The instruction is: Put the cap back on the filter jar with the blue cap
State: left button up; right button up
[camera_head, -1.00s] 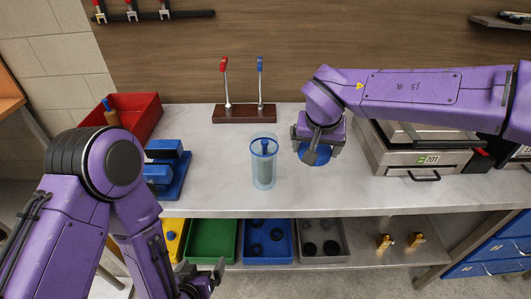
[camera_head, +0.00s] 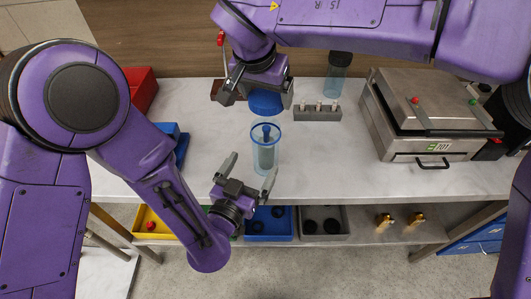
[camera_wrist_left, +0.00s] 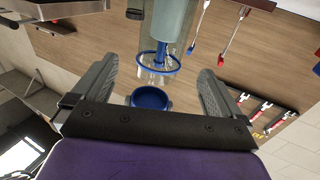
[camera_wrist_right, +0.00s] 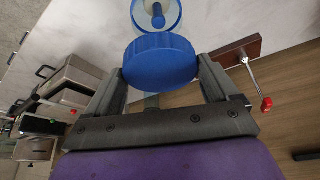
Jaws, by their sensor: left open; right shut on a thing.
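The filter jar (camera_head: 264,158) is clear, with a blue rim and a dark blue piece inside. It stands upright on the counter, and it also shows upside down in the left wrist view (camera_wrist_left: 172,22). My right gripper (camera_head: 257,104) is shut on the blue cap (camera_head: 266,103), above and slightly behind the jar. The cap fills the space between the right fingers in the right wrist view (camera_wrist_right: 160,62), with the jar (camera_wrist_right: 171,14) beyond it. My left gripper (camera_head: 250,167) is open at the jar's near side, fingers pointing towards it. I cannot tell whether they touch it.
A black-capped jar (camera_head: 338,75) stands at the back beside a grey rack (camera_head: 318,115). A metal press (camera_head: 400,130) is at right. A blue object (camera_head: 180,148) and red bin (camera_head: 141,88) are at left. Coloured bins (camera_head: 268,238) sit on the lower shelf.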

aim_at(266, 140)
pick_arm(q)
jog(key=x, duration=1)
jog(key=shift+w+a, duration=0.1)
jog(key=shift+w, duration=0.05)
pick_arm(e)
jog(key=shift+a, duration=0.1)
pick_arm(q)
jog(key=c, duration=1.4)
pick_arm(e)
jog(key=shift+s+f, duration=0.1)
jog(key=shift+f, duration=2.4)
